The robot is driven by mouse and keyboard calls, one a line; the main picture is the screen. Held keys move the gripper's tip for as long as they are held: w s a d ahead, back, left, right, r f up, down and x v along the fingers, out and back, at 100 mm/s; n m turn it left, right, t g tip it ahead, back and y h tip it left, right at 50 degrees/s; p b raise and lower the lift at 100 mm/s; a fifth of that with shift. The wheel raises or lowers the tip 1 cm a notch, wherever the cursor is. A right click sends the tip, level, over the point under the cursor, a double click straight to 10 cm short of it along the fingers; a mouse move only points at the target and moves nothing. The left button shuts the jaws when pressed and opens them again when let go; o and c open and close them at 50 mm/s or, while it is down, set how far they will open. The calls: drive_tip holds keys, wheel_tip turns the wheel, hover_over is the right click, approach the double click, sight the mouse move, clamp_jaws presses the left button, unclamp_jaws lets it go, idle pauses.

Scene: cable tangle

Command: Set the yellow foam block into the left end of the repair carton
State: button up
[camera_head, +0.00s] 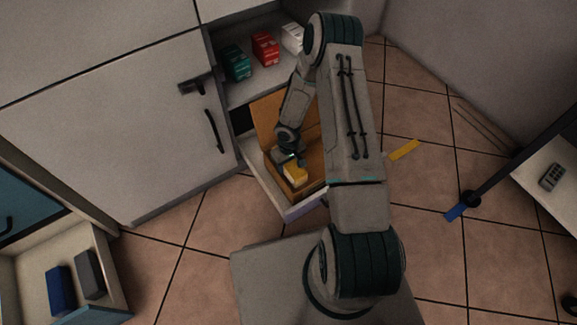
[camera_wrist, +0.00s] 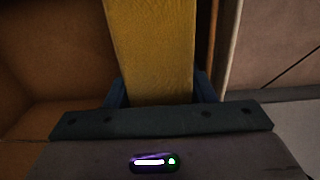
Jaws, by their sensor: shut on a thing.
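The yellow foam block (camera_head: 295,172) is in my gripper (camera_head: 290,160), at the near end of the repair carton. The carton (camera_head: 267,119) is brown cardboard with an upright flap and stands in a pulled-out drawer. In the wrist view the yellow block (camera_wrist: 150,50) fills the space between the blue fingers of my gripper (camera_wrist: 160,92), with the carton's brown wall (camera_wrist: 50,60) to its left. My gripper is shut on the block. The block's lower end and any contact with the carton floor are hidden. My arm covers the carton's right part.
The open drawer (camera_head: 264,182) surrounds the carton. Above it, a shelf holds a green box (camera_head: 236,62), a red box (camera_head: 265,48) and a white box (camera_head: 292,38). Another open drawer (camera_head: 25,262) at lower left holds blue and grey blocks. A yellow strip (camera_head: 405,150) lies on the tiled floor.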

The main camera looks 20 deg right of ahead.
drive_tip(key=shift+f, duration=0.4)
drive_tip(key=shift+f+b, duration=0.55)
drive_tip(key=o, duration=0.7)
drive_tip(key=shift+c, duration=0.2)
drive_tip(key=shift+r, duration=0.1)
